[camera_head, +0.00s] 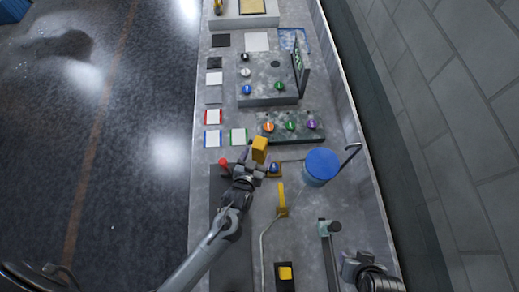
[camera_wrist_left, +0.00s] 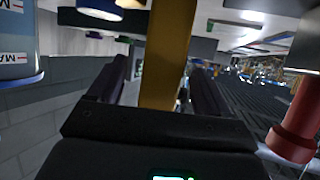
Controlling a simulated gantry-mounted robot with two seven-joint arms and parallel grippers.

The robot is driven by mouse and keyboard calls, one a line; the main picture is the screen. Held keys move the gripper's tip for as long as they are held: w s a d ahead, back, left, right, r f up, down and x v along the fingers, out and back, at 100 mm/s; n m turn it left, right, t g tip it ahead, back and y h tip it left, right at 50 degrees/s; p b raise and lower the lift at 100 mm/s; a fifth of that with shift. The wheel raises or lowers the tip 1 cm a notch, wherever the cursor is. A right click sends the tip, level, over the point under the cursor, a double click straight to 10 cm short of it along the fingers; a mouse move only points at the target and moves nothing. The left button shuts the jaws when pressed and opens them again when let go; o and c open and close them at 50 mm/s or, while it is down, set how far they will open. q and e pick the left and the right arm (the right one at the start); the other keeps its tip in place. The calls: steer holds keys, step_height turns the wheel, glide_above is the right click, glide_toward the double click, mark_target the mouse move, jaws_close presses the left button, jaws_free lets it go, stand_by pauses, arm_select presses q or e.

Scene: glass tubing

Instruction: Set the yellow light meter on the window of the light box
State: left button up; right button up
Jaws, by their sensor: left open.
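The yellow light meter (camera_head: 260,148) looks like an upright yellow block near the middle of the bench. My left gripper (camera_head: 253,164) is open, with its fingers on either side of it. In the left wrist view the yellow block (camera_wrist_left: 165,60) stands between the two dark fingers (camera_wrist_left: 158,90), with gaps beside it. Its foot is hidden in the head view. A pale box with a yellow-edged window (camera_head: 252,7), seemingly the light box, is at the far end, cut by the top edge. My right gripper (camera_head: 372,278) is at the bottom right; its fingers are unclear.
A red post (camera_head: 224,162) stands close left of my left gripper; it also shows in the wrist view (camera_wrist_left: 297,125). A blue-topped cylinder (camera_head: 321,165) is to the right. Boxes with coloured knobs (camera_head: 290,126) and an upright panel (camera_head: 300,73) lie between gripper and light box.

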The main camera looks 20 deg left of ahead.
mark_target(257, 154)
arm_select(q)
steer(key=shift+x, duration=2.05)
steer(key=shift+a+r, duration=0.1)
steer(key=shift+r, duration=0.1)
steer(key=c, duration=1.1)
steer(key=shift+c, duration=0.8)
steer(key=shift+r, duration=0.15)
